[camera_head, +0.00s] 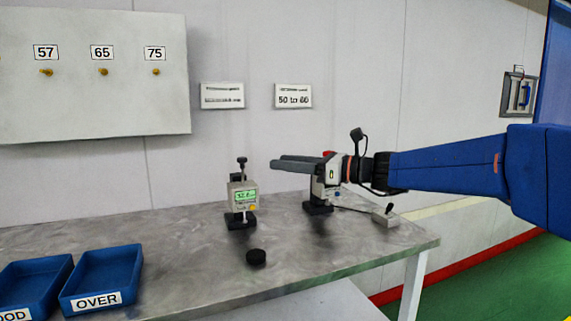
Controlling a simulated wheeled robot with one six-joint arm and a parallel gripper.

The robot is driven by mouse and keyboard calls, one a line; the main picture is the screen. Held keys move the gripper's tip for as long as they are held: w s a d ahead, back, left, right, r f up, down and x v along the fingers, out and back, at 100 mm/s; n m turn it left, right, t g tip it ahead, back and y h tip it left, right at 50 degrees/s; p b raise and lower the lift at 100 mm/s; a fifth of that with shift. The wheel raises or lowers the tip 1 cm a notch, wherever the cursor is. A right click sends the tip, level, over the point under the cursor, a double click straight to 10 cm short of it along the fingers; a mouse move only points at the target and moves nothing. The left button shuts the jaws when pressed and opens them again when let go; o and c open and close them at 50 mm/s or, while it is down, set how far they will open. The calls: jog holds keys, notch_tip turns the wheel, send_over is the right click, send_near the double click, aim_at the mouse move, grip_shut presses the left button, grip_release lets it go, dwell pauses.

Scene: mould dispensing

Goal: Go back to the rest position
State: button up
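My gripper (277,161) reaches in from the right on a blue arm. A gauge with a green display (243,198) stands upright on the table, below and left of the fingertips. A black round piece (256,257) lies on the table in front of that gauge. A second device (318,207) stands under my gripper, its upper part partly hidden by it.
The grey table (330,258) holds a blue tray marked OVER (137,271) and another blue tray (62,266) at the left. A board with pegs marked 57, 65 and 75 (75,105) hangs on the wall.

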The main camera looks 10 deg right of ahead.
jog(key=s+d+f+n+g+h, duration=0.2)
jog(key=s+f+n+h, duration=0.3)
jog(key=s+f, duration=0.4)
jog(key=s+d+f+n+g+h, duration=0.2)
jog(key=s+f+n, duration=0.5)
jog(key=s+f, duration=0.25)
jog(key=s+d+f+n+h, duration=0.8)
jog(key=s+d+f+n, duration=0.3)
jog(key=d, duration=0.5)
jog(key=s+f, duration=0.2)
jog(key=s, duration=0.1)
jog(key=shift+s+d+n+h, duration=0.25)
jog(key=shift+s+n+h, duration=0.1)
jog(key=shift+n+h, duration=0.05)
